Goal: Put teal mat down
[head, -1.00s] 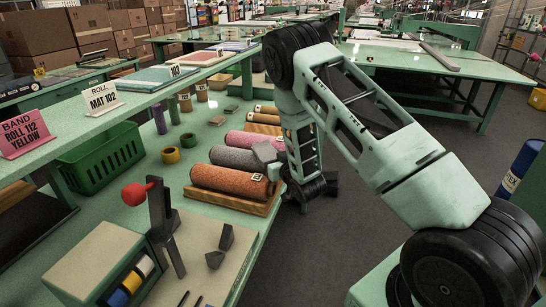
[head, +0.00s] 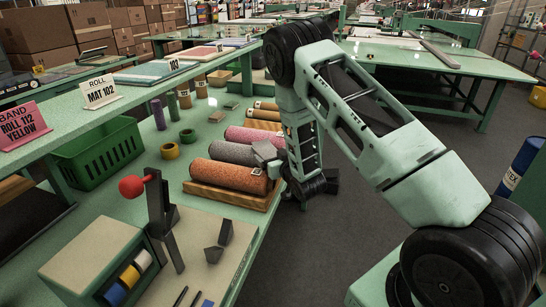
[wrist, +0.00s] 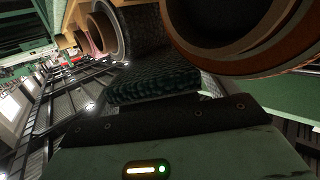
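My gripper (head: 268,153) is low at the table's right edge, beside the end of an orange roll (head: 230,178). A grey finger block shows there against the roll. In the wrist view a dark, textured, teal-tinted block (wrist: 152,82) sits in front of the wrist, below the hollow end of the orange roll (wrist: 235,25). I cannot tell whether this block is a finger pad or something held.
Grey (head: 233,153) and pink (head: 248,137) rolls lie behind the orange one on wooden cradles. A green basket (head: 100,152) stands under the shelf. A red-knobbed lever (head: 131,187) stands at the front. Grey floor (head: 330,240) is open right of the table.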

